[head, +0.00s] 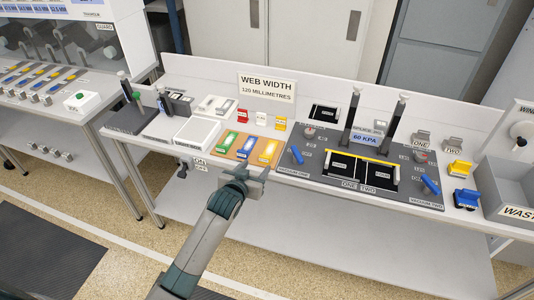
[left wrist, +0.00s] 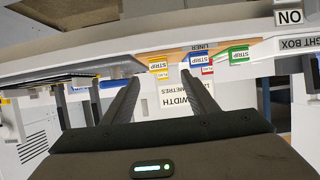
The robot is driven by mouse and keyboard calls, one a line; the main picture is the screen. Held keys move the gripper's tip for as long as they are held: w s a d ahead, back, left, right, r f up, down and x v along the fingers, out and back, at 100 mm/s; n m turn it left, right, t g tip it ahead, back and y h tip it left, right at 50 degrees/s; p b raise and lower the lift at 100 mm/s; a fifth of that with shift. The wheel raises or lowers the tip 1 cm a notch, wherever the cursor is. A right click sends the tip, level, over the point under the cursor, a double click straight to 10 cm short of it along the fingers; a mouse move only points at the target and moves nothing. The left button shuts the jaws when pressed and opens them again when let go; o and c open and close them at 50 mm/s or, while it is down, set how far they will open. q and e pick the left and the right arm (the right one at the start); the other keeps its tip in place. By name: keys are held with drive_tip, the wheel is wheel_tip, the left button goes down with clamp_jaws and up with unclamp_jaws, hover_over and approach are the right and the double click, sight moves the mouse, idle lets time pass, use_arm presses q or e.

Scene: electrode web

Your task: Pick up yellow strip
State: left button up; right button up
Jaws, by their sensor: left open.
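The yellow strip (head: 268,150) is a small piece with a white label. It lies at the right end of a tan board (head: 223,150), beside a blue strip (head: 245,147) and a green strip (head: 228,141). My left gripper (head: 256,181) is open and empty at the bench's front edge, just in front of the board and apart from the strips. In the left wrist view, upside down, the yellow strip (left wrist: 158,68) shows between and beyond the two open fingers (left wrist: 161,80). My right gripper is not in view.
Right of the board is a grey panel (head: 300,172) with two black plates, upright posts and blue levers. White boxes (head: 198,131) stand to the left. A waste bin (head: 515,205) is at far right.

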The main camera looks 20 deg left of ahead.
sight(264, 159)
use_arm(q)
drive_tip(key=shift+x, duration=0.95)
drive_tip(key=shift+p+x, duration=1.15)
drive_tip(key=shift+x, duration=0.5)
drive_tip(key=shift+d+x, duration=0.2)
drive_tip(key=shift+x, duration=0.75)
drive_tip(key=c, duration=1.1)
